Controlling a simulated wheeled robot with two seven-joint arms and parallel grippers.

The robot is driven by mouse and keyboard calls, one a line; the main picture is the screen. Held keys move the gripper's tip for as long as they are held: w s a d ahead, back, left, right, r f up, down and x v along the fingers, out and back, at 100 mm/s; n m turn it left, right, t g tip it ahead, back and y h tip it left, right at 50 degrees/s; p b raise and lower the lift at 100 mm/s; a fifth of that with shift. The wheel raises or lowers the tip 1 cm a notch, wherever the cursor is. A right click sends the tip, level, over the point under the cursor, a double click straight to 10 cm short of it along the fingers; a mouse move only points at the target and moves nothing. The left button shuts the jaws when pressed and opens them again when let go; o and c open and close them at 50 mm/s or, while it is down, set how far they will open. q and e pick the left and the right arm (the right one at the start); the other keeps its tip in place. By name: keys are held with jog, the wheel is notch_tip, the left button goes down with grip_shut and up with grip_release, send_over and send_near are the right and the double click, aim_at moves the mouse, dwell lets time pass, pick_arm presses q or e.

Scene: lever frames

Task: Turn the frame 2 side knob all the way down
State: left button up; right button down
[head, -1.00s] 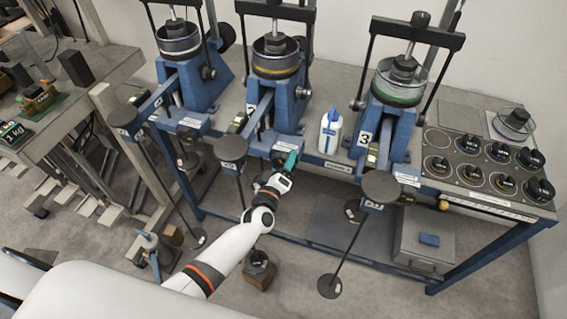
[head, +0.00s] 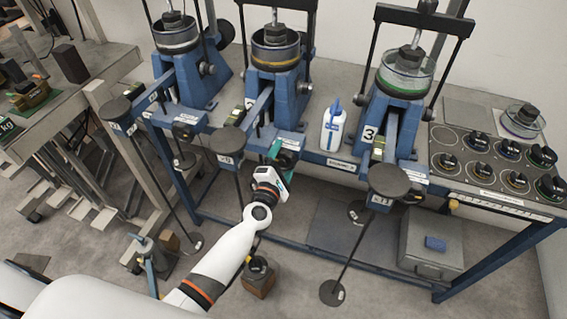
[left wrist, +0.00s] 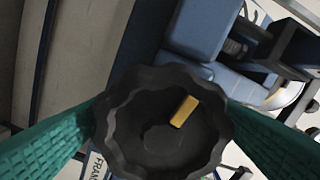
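The frame 2 side knob (left wrist: 150,135) is black and scalloped, with a yellow mark slanting up and right, and fills the middle of the left wrist view. My left gripper (head: 284,152) has teal fingers, one on each side of the knob, and no gap shows between them and its rim. A label partly reading "FRAME" (left wrist: 97,167) shows beside the left finger. My right gripper is not in view.
Frame 2's lever ends in a dark round pad (head: 228,140) left of my gripper. A white bottle (head: 332,130) stands between frames 2 and 3.

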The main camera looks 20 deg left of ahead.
pick_arm(q)
jog(key=shift+s+p, duration=0.35)
jog(key=shift+s, duration=2.65)
jog(key=s+f+m+g+h, duration=0.1)
jog(key=s+f+m+g, duration=0.45)
jog(key=f, duration=0.85)
jog(key=s+f+m+g, duration=0.2)
jog(key=s+f+m, duration=0.65)
jog(key=f, duration=0.45)
jog(key=s+a+f+m+g, duration=0.2)
jog(key=s+f, duration=0.3)
jog(key=s, duration=0.5)
jog(key=s+a+f+m+g+y, duration=0.1)
jog(key=s+f+m+g, duration=0.3)
jog(key=s, duration=0.7)
jog(key=s+a+f+m+g, duration=0.3)
jog(key=s+f, duration=0.4)
jog(key=s, duration=0.3)
jog(key=shift+s+a+f+m+y, duration=0.2)
jog(key=shift+f+m+y, duration=0.1)
jog(key=shift+m, duration=0.6)
jog(key=shift+g, duration=0.25)
